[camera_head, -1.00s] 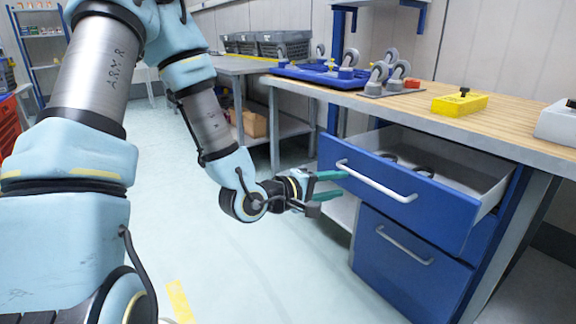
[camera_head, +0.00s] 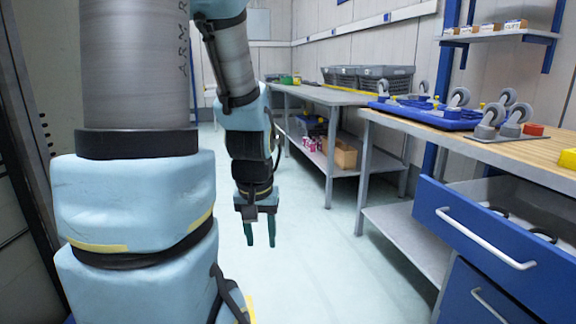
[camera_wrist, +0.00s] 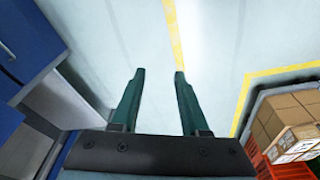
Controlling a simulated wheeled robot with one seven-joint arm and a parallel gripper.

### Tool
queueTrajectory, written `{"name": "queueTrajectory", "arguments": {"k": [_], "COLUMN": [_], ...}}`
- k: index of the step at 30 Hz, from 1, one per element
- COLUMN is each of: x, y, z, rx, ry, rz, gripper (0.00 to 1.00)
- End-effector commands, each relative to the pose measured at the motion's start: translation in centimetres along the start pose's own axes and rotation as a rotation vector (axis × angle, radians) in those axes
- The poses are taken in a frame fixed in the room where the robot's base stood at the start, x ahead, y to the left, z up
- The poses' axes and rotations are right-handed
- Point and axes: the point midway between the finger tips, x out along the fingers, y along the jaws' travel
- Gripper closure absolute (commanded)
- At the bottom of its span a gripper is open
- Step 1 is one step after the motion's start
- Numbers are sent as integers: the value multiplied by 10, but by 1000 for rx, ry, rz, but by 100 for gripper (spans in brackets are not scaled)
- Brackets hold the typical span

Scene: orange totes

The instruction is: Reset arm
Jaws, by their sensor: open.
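My gripper (camera_head: 260,236) hangs at the end of my arm, pointing down over the bare floor, left of the workbench. Its two green fingers are apart with nothing between them. The wrist view also shows the gripper (camera_wrist: 158,82) open and empty above the pale floor, with a yellow floor line beyond the fingertips. The blue drawer (camera_head: 470,235) at the right stands pulled out, and dark objects lie inside it. My gripper is well clear of its handle.
A wooden-topped workbench (camera_head: 455,148) at the right carries a blue tray (camera_head: 425,112) and several caster wheels. A grey table (camera_head: 325,95) with grey crates (camera_head: 385,80) stands behind. In the wrist view, cardboard boxes (camera_wrist: 290,122) are at the right. The middle floor is clear.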

Motion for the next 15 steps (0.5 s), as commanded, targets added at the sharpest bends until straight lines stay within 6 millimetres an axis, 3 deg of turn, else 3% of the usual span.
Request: {"name": "queueTrajectory", "arguments": {"k": [2, 3, 11, 15], "x": [-14, -29, -83, -123], "y": [-11, -9, -8, -8], "z": [15, 11, 0, -8], "rx": [0, 7, 7, 7], "ry": [-52, -55, -54, -54], "rz": [3, 3, 2, 2], "gripper": [55, 55, 55, 55]}}
